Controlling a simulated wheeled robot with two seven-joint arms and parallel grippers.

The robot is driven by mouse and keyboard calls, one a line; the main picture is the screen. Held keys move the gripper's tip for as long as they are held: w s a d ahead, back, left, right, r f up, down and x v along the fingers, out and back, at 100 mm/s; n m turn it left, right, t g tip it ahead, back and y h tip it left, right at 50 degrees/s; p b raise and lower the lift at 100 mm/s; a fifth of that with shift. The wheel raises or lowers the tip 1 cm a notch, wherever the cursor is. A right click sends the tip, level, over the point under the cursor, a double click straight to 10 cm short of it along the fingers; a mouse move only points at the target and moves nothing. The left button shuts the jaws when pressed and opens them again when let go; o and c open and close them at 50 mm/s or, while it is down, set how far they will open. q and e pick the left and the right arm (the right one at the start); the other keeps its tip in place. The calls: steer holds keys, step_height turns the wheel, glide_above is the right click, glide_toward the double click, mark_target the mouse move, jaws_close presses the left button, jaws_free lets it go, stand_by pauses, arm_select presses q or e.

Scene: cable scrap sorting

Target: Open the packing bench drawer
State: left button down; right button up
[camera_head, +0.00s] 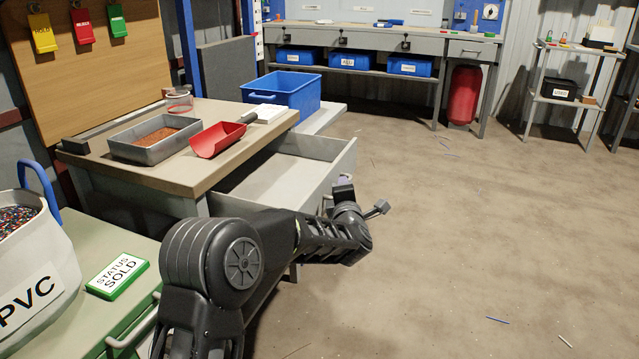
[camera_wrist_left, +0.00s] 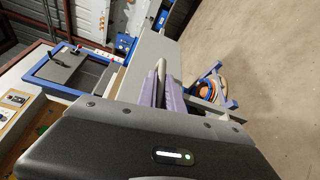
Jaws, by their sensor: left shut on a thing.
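The packing bench (camera_head: 175,178) has a wooden top and stands at the left in the head view. Its grey drawer (camera_head: 316,147) is pulled well out, and the inside that shows is empty. My left gripper (camera_head: 343,188) is at the outer face of the drawer front. It is shut on what appears to be the drawer handle, which my own arm and gripper largely hide in the head view. In the left wrist view the purple-grey fingers (camera_wrist_left: 170,92) are close together by a grey bar beside the drawer. My right gripper is not in view.
On the bench top are a metal tray (camera_head: 153,153) of copper-coloured bits and a red scoop (camera_head: 216,140). A blue bin (camera_head: 290,86) stands behind. A PVC sack (camera_head: 35,265) and a green-framed sign (camera_head: 117,276) are at near left. The floor at right is mostly clear.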

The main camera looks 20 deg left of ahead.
arm_select(q)
steer(key=shift+d, duration=0.75)
steer(key=c, duration=1.5)
jaws_free()
steer(key=shift+w, duration=0.1)
steer(key=p+v, duration=0.1)
steer(key=v, duration=0.7)
steer(key=shift+f+p, duration=0.1)
steer(key=shift+p, duration=0.2)
